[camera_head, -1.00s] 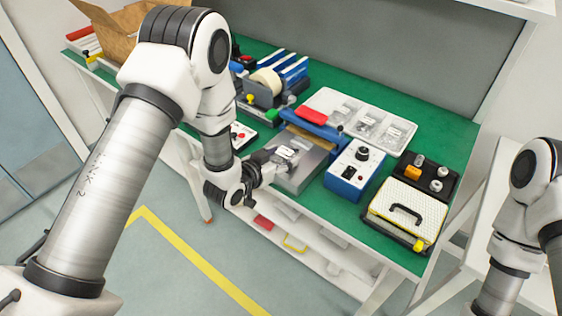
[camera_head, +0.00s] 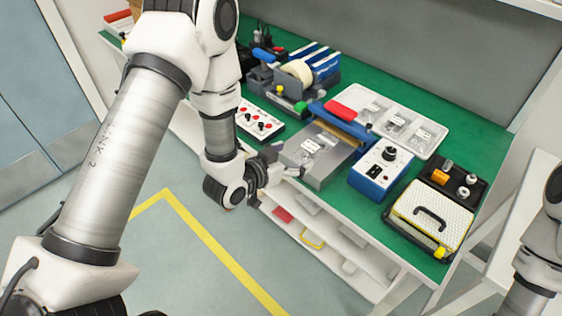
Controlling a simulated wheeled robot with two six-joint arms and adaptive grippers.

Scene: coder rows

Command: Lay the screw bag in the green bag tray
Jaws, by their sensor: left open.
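A small clear screw bag (camera_head: 311,146) with a white label lies on the grey metal top of the sealer-like device. My left gripper (camera_head: 284,163) is open at the front left edge of that device, just left of the bag and apart from it. Its fingers are small in the view, and nothing shows between them. A pale tray (camera_head: 436,143) at the back holds several similar clear bags in compartments. I see no tray that is clearly green. My right arm shows at the right edge, but its gripper is outside the view.
The grey and blue device (camera_head: 327,177) has a raised blue bar with a red handle. A button box (camera_head: 259,125) stands left. The green table top (camera_head: 478,133) is largely occupied.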

